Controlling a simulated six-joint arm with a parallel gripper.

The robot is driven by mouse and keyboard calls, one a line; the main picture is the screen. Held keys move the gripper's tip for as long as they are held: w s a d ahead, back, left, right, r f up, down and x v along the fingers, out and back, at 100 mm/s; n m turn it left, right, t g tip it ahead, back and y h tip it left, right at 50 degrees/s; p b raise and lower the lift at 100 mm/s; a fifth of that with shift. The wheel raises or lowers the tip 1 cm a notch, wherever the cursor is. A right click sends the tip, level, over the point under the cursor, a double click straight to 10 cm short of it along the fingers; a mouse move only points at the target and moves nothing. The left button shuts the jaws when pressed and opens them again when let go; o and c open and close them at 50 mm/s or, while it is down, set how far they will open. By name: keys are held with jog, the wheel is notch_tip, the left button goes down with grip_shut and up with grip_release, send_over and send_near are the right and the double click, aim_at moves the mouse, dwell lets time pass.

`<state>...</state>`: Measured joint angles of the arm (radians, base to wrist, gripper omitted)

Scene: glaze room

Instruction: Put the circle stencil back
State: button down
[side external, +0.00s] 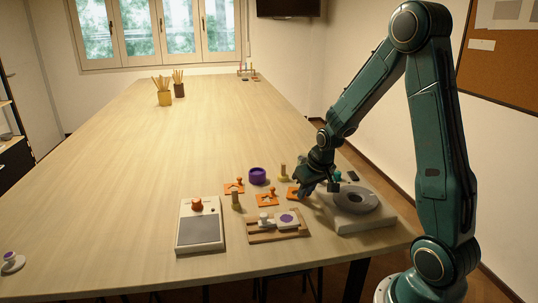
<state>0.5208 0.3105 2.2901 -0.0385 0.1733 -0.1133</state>
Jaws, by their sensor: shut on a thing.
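My gripper (302,192) is low over the right part of the table, shut on an orange stencil plate (292,193). The plate's left part shows beside the fingers; its cut-out is hidden, so I cannot tell its shape. Two more orange stencils with knobs lie to the left: one nearer the front (267,200) and one further back (234,188). Their cut-outs are too small to name surely. I cannot tell whether the held plate touches the table.
A pale block with a grey round plate (358,200) stands right of my gripper. In front are a wooden tray (262,238) and a grey panel device (200,231). A purple ring-shaped pot (257,176) and olive posts (235,199) stand close by. The table's far middle is clear.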

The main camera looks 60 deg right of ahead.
jog(key=shift+f, duration=0.2)
jog(key=c, duration=1.4)
grip_release()
jog(key=shift+r, duration=0.15)
jog(key=shift+v, duration=5.95)
jog(key=shift+s+a+r+n+t+y, duration=0.3)
jog(key=shift+s+a+r+n, duration=0.7)
jog(key=shift+s+a, duration=1.55)
jog(key=shift+s+a+r+n+t+y, duration=0.45)
jog(key=shift+s+a+r, duration=1.25)
jog(key=shift+a, duration=1.45)
jog(key=shift+s+a+r+n+t+y, duration=0.15)
jog(key=shift+s+a+r+n, duration=0.8)
jog(key=shift+s+a, duration=1.7)
